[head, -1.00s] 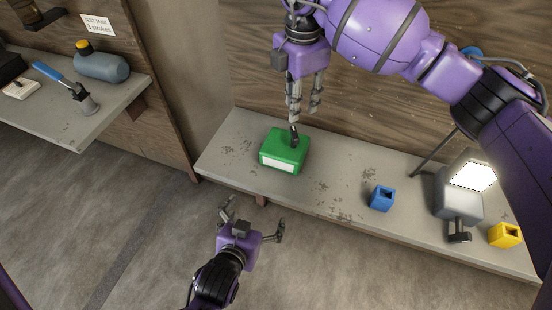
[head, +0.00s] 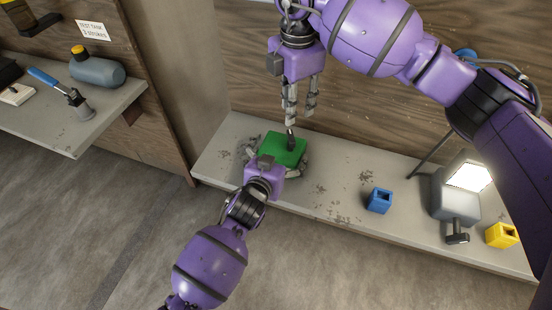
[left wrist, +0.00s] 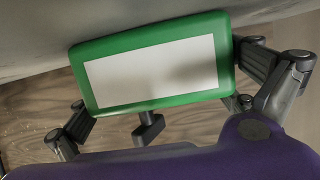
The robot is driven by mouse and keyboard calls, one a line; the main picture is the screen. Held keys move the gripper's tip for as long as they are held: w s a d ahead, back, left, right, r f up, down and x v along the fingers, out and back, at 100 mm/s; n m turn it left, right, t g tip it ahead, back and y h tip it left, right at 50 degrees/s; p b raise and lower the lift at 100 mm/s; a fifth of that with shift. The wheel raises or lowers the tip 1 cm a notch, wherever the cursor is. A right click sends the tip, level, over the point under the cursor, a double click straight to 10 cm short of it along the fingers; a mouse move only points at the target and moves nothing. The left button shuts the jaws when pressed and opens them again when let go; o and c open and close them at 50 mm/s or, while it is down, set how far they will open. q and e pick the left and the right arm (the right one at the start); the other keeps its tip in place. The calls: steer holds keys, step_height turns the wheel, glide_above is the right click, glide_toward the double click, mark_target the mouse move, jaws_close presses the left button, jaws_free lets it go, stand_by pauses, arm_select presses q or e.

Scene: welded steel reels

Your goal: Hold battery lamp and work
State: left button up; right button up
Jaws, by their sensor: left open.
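A green box (head: 283,147) with a black lever (head: 290,138) on top sits on the grey shelf. Its pale front panel (left wrist: 152,70) faces the left wrist camera, upside down. My left gripper (head: 277,166) is open at the box's front, with a finger beside each end; contact cannot be told. My right gripper (head: 300,118) hangs above the box, its fingers apart and empty, tips just above the lever. A grey lamp-like unit (head: 456,205) with a lit white panel stands at the shelf's right; I cannot tell which one is the battery lamp.
On the shelf (head: 335,185) are a blue block (head: 379,200) and a yellow block (head: 501,235). A left shelf (head: 75,135) holds a grey bottle (head: 98,70) and a blue-handled tool (head: 45,77). Wooden walls stand behind. The shelf between green box and blue block is clear.

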arm_select(q)
steer(key=shift+w+d+f, duration=0.2)
steer(key=shift+w, duration=0.35)
steer(key=c, duration=0.5)
steer(key=c, duration=0.3)
steer(key=c, duration=0.6)
stand_by(0.4)
